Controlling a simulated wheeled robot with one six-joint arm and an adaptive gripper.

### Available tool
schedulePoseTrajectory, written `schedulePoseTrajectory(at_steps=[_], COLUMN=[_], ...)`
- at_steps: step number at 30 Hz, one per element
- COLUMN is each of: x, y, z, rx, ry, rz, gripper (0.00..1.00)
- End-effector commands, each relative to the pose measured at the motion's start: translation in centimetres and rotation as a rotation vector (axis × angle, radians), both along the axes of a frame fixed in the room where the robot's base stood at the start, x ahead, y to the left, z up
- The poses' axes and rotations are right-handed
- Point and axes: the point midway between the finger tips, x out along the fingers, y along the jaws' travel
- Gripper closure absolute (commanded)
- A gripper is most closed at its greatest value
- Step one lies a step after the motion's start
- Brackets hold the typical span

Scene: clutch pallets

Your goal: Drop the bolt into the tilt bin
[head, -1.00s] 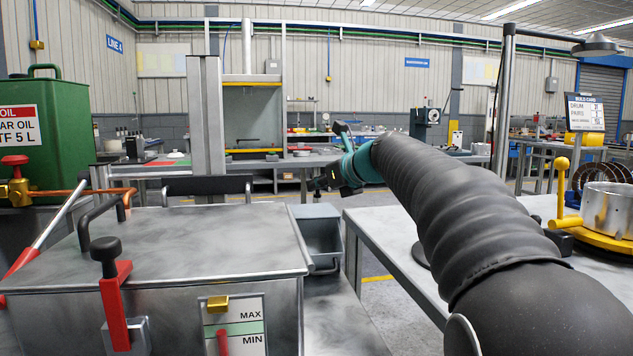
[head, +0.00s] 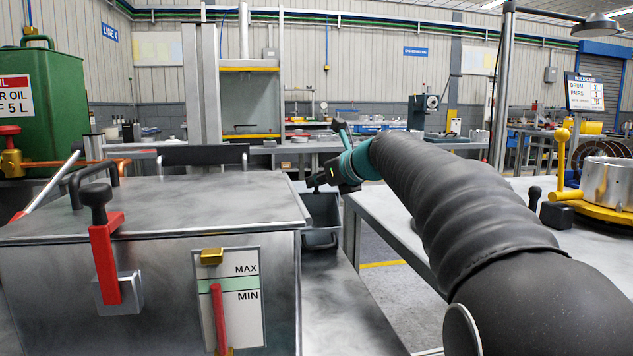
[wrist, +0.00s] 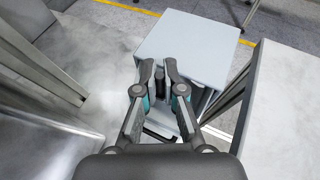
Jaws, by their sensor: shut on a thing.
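The tilt bin (head: 321,238) is a grey open-topped bin with a dark front handle, beside the metal tank in the head view. Its light grey panel (wrist: 190,45) shows ahead of the fingers in the wrist view. My gripper (head: 316,182) is over the bin's top in the head view. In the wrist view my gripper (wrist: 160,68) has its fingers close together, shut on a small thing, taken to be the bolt.
The metal tank (head: 150,200) with its lid handle and red clamp stands close on the left. A grey table (head: 400,205) is right of the bin, with a yellow fixture and metal drum (head: 608,183). Floor shows between tank and table.

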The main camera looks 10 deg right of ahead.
Motion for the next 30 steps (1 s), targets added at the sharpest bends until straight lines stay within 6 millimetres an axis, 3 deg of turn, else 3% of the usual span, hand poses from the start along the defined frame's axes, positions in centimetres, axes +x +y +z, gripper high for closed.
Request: schedulePoseTrajectory(at_steps=[8, 9, 12, 23, 30], x=[0.0, 0.0, 0.0, -0.3, -3.1], y=[0.0, 0.0, 0.0, -0.2, -1.7], z=[0.0, 0.0, 0.0, 0.1, 1.5], rx=[0.000, 0.000, 0.000, 0.000, 0.000], ry=[0.000, 0.000, 0.000, 0.000, -0.002], rz=[0.000, 0.000, 0.000, 0.000, -0.003], gripper=[1.00, 0.85, 0.63, 0.63, 0.63])
